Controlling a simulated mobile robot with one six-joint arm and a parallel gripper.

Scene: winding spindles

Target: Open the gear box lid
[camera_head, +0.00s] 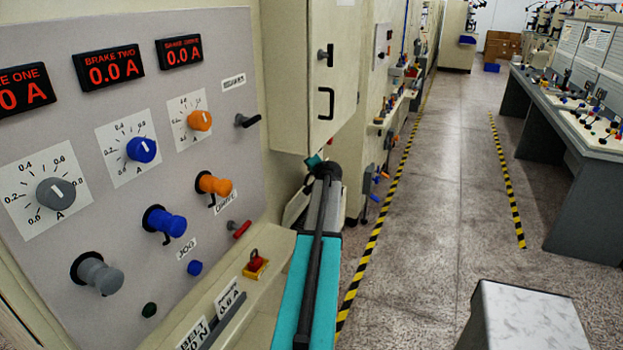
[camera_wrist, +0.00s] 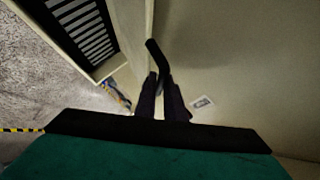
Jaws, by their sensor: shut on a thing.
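In the wrist view my gripper (camera_wrist: 162,102) has its two dark fingers closed around a black bent handle (camera_wrist: 154,52). The handle stands against a plain beige surface (camera_wrist: 240,60), which looks like the gear box lid or its housing; I cannot tell which. In the head view my teal and black arm reaches forward, and my gripper (camera_head: 316,162) is at the machine side, below the beige cabinet door (camera_head: 292,75). The handle it holds is hidden there by the arm. Whether the lid stands ajar cannot be seen.
A control panel (camera_head: 75,150) with knobs and red displays is close on the left. The cabinet door carries a black handle (camera_head: 325,103). A clear aisle (camera_head: 440,190) runs between striped lines. A bench (camera_head: 590,140) stands right, and a grey-topped block (camera_head: 530,320) is near.

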